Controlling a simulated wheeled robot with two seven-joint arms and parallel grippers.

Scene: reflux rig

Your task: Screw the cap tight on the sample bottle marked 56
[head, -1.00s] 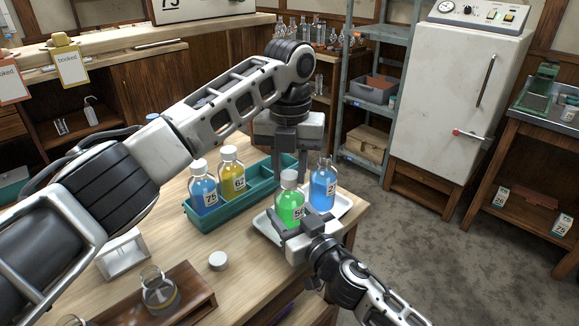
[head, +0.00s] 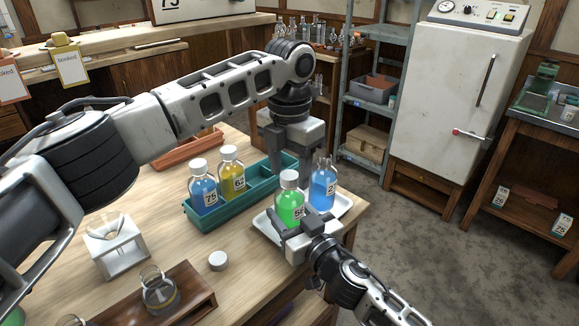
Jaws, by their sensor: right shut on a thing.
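The green sample bottle (head: 290,207) stands upright on the white tray (head: 344,207) with a white cap (head: 290,178) on its neck. Its label begins with 5; the rest is partly hidden. My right gripper (head: 292,237) is shut on its lower part from the front. My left gripper (head: 297,158) is behind and above the bottles, pointing down, its fingers apart and nothing visible between them. It is clear of the green bottle's cap. How tight the cap sits cannot be seen.
A blue bottle (head: 323,188) stands on the tray close beside the green one. A teal rack (head: 258,189) holds blue and yellow capped bottles. A loose white cap (head: 218,261) lies on the table, near a wooden stand (head: 192,287) with a flask and a white holder (head: 118,252).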

